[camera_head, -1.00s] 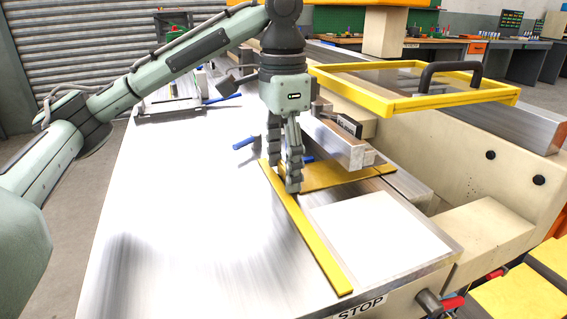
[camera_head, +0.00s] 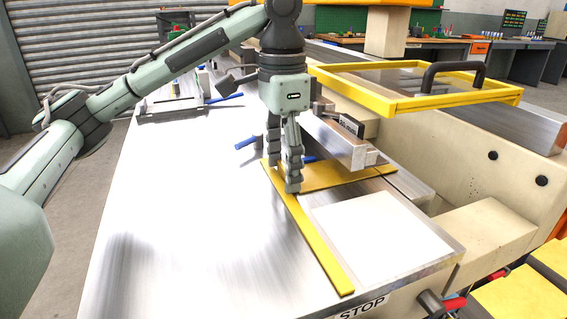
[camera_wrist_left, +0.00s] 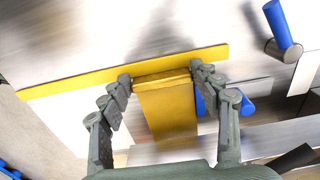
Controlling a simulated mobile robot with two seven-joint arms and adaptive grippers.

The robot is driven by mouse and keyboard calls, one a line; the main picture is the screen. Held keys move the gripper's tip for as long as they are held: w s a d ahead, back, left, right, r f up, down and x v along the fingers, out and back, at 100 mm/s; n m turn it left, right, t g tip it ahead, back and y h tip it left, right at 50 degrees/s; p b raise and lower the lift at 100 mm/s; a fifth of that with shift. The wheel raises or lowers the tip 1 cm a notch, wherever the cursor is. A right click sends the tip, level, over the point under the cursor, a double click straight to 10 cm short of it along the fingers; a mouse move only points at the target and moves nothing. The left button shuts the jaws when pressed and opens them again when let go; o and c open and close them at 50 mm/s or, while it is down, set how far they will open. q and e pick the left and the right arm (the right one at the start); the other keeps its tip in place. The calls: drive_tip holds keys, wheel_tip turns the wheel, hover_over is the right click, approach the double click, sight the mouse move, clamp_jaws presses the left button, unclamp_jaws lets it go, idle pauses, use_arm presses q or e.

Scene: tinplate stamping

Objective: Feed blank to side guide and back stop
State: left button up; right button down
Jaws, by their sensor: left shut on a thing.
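My left gripper (camera_head: 293,188) points down at the bench, with its fingers at the corner where two yellow pieces meet. In the left wrist view its fingers (camera_wrist_left: 162,76) are closed on the sides of a flat gold-yellow piece (camera_wrist_left: 170,112). That piece (camera_head: 345,175) runs right beneath a metal block in the head view. A long yellow strip (camera_head: 318,245) lies along the table beside it and crosses the wrist view (camera_wrist_left: 75,83). A white rectangular sheet or panel (camera_head: 383,236) lies flat right of the strip. I cannot tell whether it is loose. My right gripper is out of view.
A yellow-framed clear guard (camera_head: 400,100) with a dark handle stands over the press at upper right. The metal block (camera_head: 345,148) sits close right of my gripper. Blue-handled parts (camera_head: 245,142) lie behind it. The shiny tabletop (camera_head: 190,215) is clear at left front.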

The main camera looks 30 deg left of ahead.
use_arm(q)
drive_tip(key=o, duration=1.1)
drive_tip(key=shift+r, duration=0.1)
wheel_tip(320, 180, up, 12)
drive_tip(key=shift+f, duration=0.1)
drive_tip(key=shift+f, duration=0.1)
idle(0.4)
wheel_tip(320, 180, down, 12)
drive_tip(key=shift+r, duration=0.1)
drive_tip(key=shift+w+d, duration=0.1)
idle(0.4)
idle(0.4)
